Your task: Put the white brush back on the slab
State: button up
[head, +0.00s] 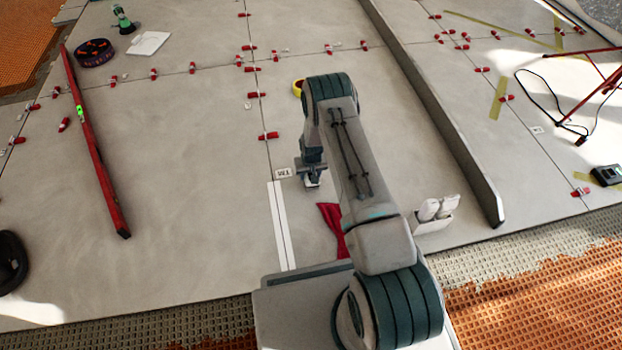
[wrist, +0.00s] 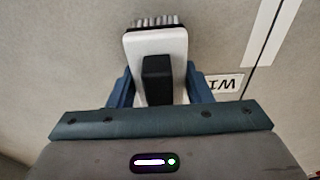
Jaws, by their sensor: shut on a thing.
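The white brush (wrist: 172,42) shows in the wrist view, with a white body, a dark block on its back and pale bristles at its far end. My gripper (wrist: 152,90) is shut on it, with a blue finger on each side. In the head view my gripper (head: 311,180) is low over the large grey slab (head: 190,190), just right of a small white label (head: 283,173). The brush is mostly hidden by my gripper there. I cannot tell whether the bristles touch the slab.
White strips (head: 280,225) lie left of my gripper. A yellow tape roll (head: 298,87) lies behind my arm. A red level (head: 92,140) lies left; the slab between is clear.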

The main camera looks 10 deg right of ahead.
jog(key=shift+f, duration=0.9)
jog(key=shift+r, duration=0.1)
jog(key=o, duration=1.2)
jog(key=shift+f, duration=0.2)
jog(key=shift+r, duration=0.15)
jog(key=r+p, duration=0.1)
jog(key=r, duration=0.3)
jog(key=s+r+p, duration=0.1)
jog(key=r+p, duration=0.1)
jog(key=r, duration=0.2)
jog(key=r+p, duration=0.2)
jog(key=r, duration=0.2)
jog(key=shift+s, duration=0.4)
